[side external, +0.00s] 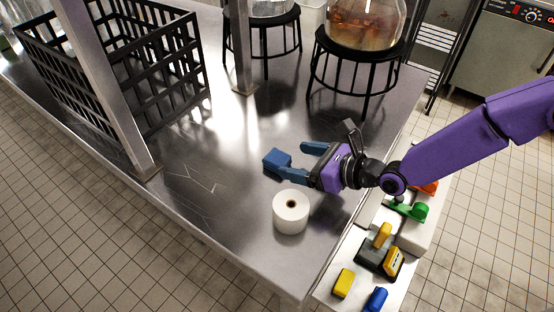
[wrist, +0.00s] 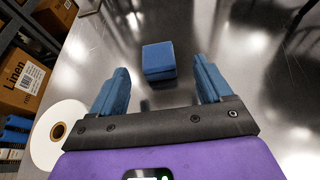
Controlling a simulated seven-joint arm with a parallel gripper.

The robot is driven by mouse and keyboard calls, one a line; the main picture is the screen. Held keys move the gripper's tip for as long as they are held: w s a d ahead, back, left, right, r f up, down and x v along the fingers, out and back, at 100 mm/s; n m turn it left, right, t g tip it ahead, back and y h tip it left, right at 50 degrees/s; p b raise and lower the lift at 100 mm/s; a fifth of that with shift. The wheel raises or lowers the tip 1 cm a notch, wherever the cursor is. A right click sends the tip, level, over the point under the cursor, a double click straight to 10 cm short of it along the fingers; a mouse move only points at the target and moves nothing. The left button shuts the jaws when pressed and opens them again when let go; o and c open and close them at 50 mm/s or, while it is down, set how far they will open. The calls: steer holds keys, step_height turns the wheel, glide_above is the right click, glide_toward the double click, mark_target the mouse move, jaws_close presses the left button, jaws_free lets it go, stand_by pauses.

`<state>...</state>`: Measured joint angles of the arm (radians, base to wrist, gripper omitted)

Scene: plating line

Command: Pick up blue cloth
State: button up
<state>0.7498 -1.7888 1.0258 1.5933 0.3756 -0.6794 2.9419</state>
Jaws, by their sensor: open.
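The blue cloth (side external: 276,160) is a small folded block on the steel table in the side external view. It also shows in the wrist view (wrist: 159,61), centred between the fingers and a little beyond their tips. My gripper (side external: 291,160) has two blue fingers, spread apart with nothing between them. In the side external view it reaches in from the right, low over the table, and the nearer fingertip appears close to the cloth. I cannot tell if they touch. The gripper (wrist: 159,70) is also seen open in the wrist view.
A white paper roll (side external: 291,212) stands close beside the gripper. A black wire crate (side external: 165,75) is at the back left. Black round stands (side external: 360,62) hold glass vessels at the back. Metal posts (side external: 108,95) rise from the table. Brushes and small blocks (side external: 344,283) lie at the lower right.

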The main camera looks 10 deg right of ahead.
mark_target(280, 158)
steer(key=shift+x, duration=3.35)
steer(key=shift+s+a+f, duration=0.1)
steer(key=shift+s, duration=0.05)
steer(key=c, duration=1)
